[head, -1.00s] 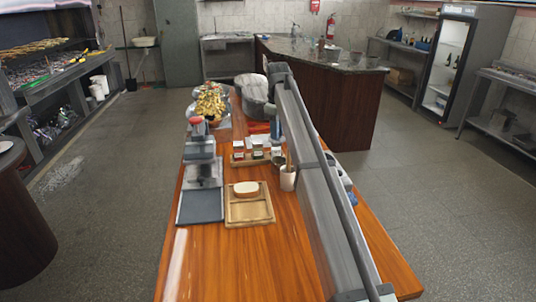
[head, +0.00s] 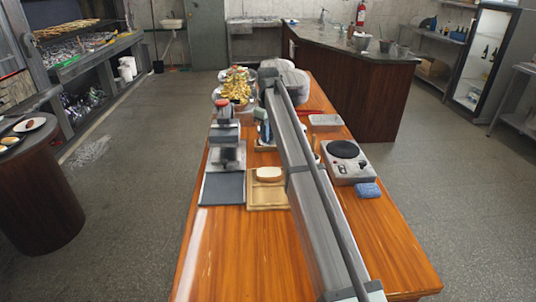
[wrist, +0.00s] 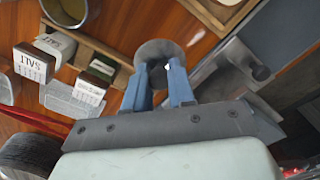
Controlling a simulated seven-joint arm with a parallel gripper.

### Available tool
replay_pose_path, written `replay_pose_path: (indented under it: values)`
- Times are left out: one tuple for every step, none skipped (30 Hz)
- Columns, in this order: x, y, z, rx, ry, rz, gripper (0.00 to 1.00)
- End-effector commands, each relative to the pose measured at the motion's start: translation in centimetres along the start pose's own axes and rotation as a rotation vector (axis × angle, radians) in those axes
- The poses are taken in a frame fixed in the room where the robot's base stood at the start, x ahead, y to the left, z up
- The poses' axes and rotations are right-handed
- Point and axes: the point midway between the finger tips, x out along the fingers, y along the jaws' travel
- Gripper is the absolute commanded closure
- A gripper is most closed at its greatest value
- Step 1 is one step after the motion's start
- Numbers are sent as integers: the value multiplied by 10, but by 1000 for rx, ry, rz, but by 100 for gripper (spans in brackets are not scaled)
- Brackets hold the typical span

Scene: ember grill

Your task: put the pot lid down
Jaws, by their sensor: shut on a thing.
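My gripper (wrist: 163,85) is seen from behind in the wrist view, its two blue fingers close together. A small grey round disc, apparently the pot lid (wrist: 155,50), sits just beyond the fingertips, partly hidden by them. The part gripped between the fingers is hardly visible. The lid shows above the wooden table, and its height over it cannot be told. In the head view my gripper is mostly hidden by my own grey arm, near the table's middle. A grey pot-like shape (head: 295,88) stands at the table's far end.
A hot plate (head: 346,162) and blue sponge (head: 368,190) stand at the right. The table's front is clear.

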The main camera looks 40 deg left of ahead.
Motion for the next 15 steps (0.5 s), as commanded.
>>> replay_pose_path:
  values:
    - [10,-1,1,0,-2,-1,100]
    - [15,-1,1,0,-2,-2,100]
    - [21,-1,1,0,-2,-2,100]
    - [26,-1,1,-1,-2,-1,100]
    - [30,-1,1,-1,-1,-1,100]
    - [35,0,1,-1,-1,-1,100]
    - [37,0,1,-1,-1,-1,100]
    - [39,0,1,-1,-1,-1,100]
    - [41,0,1,-1,-1,-1,100]
    - [43,0,1,-1,-1,-1,100]
    - [45,0,1,-1,-1,-1,100]
    - [48,0,1,-1,-1,-1,100]
    - [52,0,1,-1,-1,-1,100]
    - [55,0,1,-1,-1,-1,100]
    - [60,0,1,-1,-1,-1,100]
